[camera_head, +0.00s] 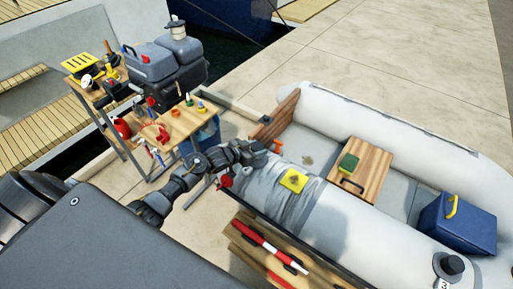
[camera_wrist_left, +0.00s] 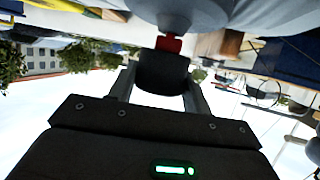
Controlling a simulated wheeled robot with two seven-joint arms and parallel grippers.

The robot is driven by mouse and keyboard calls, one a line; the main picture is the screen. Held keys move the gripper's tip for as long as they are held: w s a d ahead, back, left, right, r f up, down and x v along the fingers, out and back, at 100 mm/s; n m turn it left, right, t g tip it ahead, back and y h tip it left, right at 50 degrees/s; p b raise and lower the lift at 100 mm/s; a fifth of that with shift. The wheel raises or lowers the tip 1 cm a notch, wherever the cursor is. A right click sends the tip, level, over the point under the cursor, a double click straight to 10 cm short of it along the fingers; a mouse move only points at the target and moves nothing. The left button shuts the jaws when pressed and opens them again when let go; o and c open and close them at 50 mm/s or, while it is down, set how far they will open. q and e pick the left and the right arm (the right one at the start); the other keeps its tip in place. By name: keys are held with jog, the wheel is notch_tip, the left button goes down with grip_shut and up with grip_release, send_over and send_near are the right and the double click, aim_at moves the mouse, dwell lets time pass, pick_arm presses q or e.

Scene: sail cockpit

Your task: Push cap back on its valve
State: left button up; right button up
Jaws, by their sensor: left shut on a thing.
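My left gripper (camera_wrist_left: 160,82) is shut on a black cylindrical cap (camera_wrist_left: 162,72) in the left wrist view. A small red valve (camera_wrist_left: 168,43) shows just past the cap, against the rounded grey end of the dinghy tube (camera_wrist_left: 178,10). The cap and valve are in line and very close; whether the cap is seated cannot be told. In the head view, the red valve (camera_head: 225,182) shows at the near left end of the grey tube (camera_head: 345,215). My left gripper (camera_head: 229,174) is beside it, partly hidden by my arm. My right gripper is out of view.
A yellow patch (camera_head: 293,181) lies on the tube. A wooden seat (camera_head: 361,170) with a green sponge and a blue box (camera_head: 457,223) are in the dinghy. An outboard motor (camera_head: 165,62) stands beside a cluttered workbench (camera_head: 183,121). Open concrete (camera_head: 400,50) lies beyond.

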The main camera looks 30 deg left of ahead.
pick_arm(q)
jog(key=shift+f+b, duration=0.5)
jog(key=shift+f, duration=0.4)
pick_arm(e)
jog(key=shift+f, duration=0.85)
pick_arm(q)
jog(key=shift+s+r+p, duration=0.1)
jog(key=shift+s+p, duration=0.05)
jog(key=shift+p, duration=0.35)
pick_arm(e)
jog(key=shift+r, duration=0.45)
pick_arm(q)
jog(key=shift+f+b, duration=0.6)
jog(key=shift+f, duration=0.15)
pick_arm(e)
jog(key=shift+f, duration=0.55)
pick_arm(q)
jog(key=o, duration=0.7)
jog(key=shift+a, duration=0.1)
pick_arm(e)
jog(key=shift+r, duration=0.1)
